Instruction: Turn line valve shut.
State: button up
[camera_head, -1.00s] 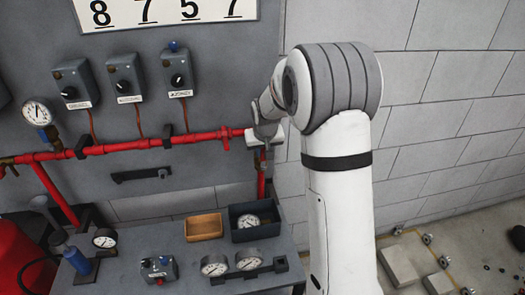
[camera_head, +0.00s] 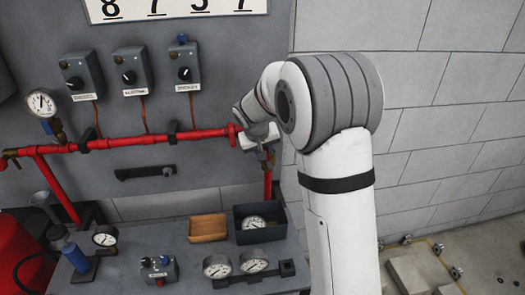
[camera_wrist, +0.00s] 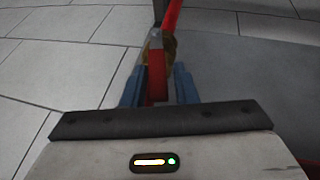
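In the wrist view, the line valve shows as a brass body (camera_wrist: 154,44) on a red pipe, with a red lever (camera_wrist: 157,78) pointing toward the camera. My gripper (camera_wrist: 158,80) has its blue fingers on both sides of the lever. Whether the fingers press on it or leave a small gap is hard to tell. In the head view, my gripper (camera_head: 260,143) is at the right end of the red pipe (camera_head: 150,140), against the grey panel's edge.
Three switch boxes (camera_head: 131,75) and a gauge (camera_head: 42,104) are mounted above the pipe. A block wall (camera_head: 450,110) stands at the right.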

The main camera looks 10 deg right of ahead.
jog(key=shift+o, duration=1.2)
jog(key=shift+d, duration=0.1)
jog(key=shift+r, duration=0.15)
jog(key=b+v, duration=0.1)
jog(key=v, duration=0.6)
jog(key=shift+a+r, duration=0.25)
jog(key=shift+r, duration=0.05)
jog(key=shift+s, duration=0.1)
